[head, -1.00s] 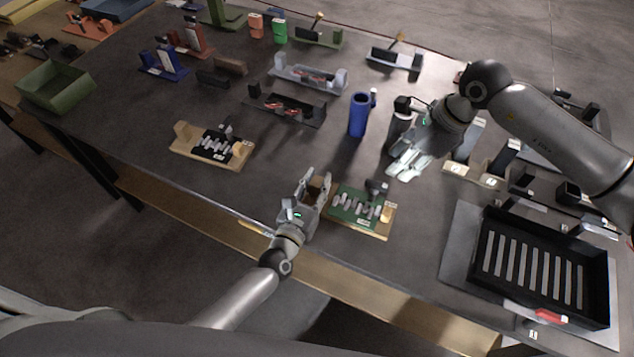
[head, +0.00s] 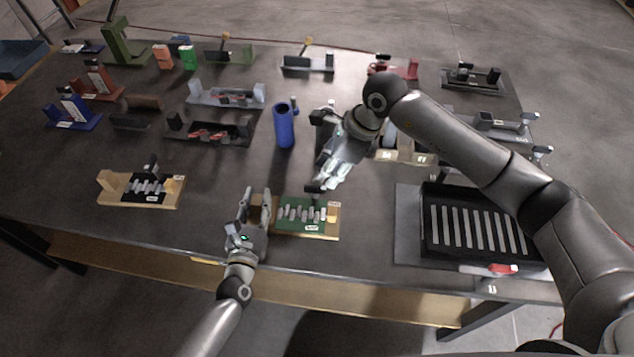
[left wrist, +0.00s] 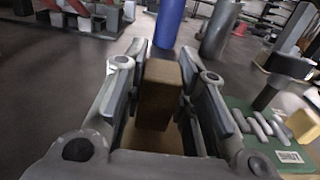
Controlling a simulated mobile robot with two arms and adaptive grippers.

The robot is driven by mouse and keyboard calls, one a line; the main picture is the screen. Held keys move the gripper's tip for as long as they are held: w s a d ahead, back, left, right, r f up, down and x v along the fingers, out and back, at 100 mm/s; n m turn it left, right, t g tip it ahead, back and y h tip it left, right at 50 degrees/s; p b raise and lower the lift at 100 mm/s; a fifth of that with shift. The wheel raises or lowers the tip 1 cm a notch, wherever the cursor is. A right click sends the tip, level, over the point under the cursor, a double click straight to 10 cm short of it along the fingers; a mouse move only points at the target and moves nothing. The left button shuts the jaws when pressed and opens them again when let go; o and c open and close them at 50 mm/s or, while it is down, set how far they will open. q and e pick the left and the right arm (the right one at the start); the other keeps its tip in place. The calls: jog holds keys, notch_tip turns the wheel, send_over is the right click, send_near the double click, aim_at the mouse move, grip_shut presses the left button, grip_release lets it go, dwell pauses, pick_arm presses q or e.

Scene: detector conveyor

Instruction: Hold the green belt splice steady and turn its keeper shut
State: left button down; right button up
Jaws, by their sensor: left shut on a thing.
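The green belt splice (head: 298,226) lies on a wooden base near the table's front edge, with light-coloured pins in a row. Its dark keeper (head: 315,188) stands at the back edge. My left gripper (head: 255,205) is shut on the wooden block (left wrist: 162,85) at the splice's left end; its fingers stand on both sides of the block. The green plate also shows in the left wrist view (left wrist: 240,110). My right gripper (head: 330,172) is just behind and above the keeper, pointing down; I cannot tell whether its fingers touch it or are apart.
A similar black splice (head: 140,198) on wood lies to the left. A blue cylinder (head: 284,128) stands behind the green splice, close to my right gripper. A black slotted tray (head: 430,250) is at the right. Table between the two splices is bare.

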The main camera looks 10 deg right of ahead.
aim_at(315, 187)
jog(key=x, duration=0.6)
jog(key=shift+a+f, duration=0.15)
jog(key=shift+f, duration=0.15)
grip_shut()
